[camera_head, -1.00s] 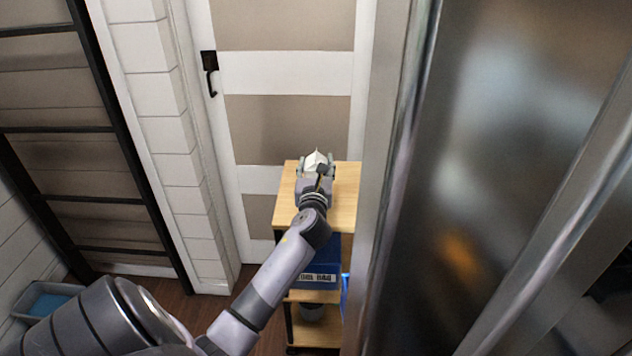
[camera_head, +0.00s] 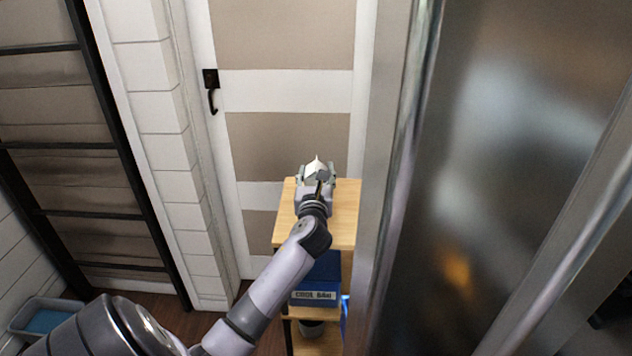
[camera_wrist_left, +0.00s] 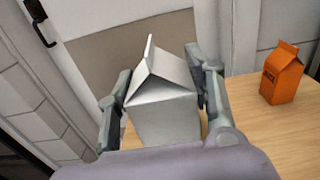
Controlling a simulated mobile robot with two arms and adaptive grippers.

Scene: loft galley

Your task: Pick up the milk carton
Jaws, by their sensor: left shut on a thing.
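The milk carton is plain white-grey with a gabled top. It shows in the head view (camera_head: 316,165) above the far end of the wooden cart top and large in the left wrist view (camera_wrist_left: 165,118). My left gripper (camera_head: 317,176) is shut on it, with one finger on each side, as the left wrist view (camera_wrist_left: 163,80) shows. The carton looks upright. Its base is hidden behind the gripper, so its exact height over the wood cannot be read. My right gripper is not in view.
The wooden cart top (camera_head: 346,215) is mostly bare. An orange carton (camera_wrist_left: 282,75) stands on it to the right. A blue box (camera_head: 318,288) sits on the shelf below. A panelled door (camera_head: 285,90) is behind; a tall metal surface (camera_head: 500,170) stands close on the right.

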